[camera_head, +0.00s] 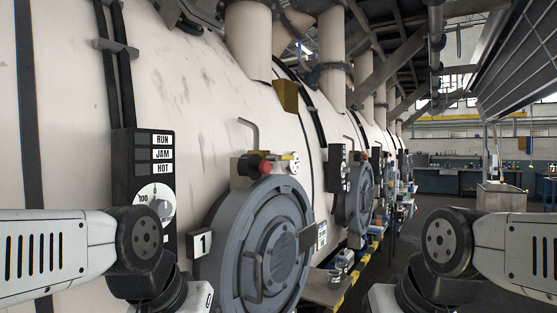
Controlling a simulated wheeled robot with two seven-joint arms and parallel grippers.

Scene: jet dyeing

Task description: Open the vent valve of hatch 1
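Hatch 1 is a big round grey door (222,262) on the side of the cream vessel, with a plate marked "1" (203,243) at its left edge. It looks closed. Above it sits a small block (246,167) with a red knob (265,168), which looks like the vent valve. A small white round part (294,160) is to its right, and a bent grey pipe rises behind. I cannot tell the valve's setting. My left and right arms come in at the lower corners, left and right of the hatch. Both grippers are out of view.
A dark panel (124,180) with RUN, JAM and HOT labels and a white dial (154,203) is left of the hatch. More hatches (358,195) recede along the vessel. The floor (415,222) to the right looks open.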

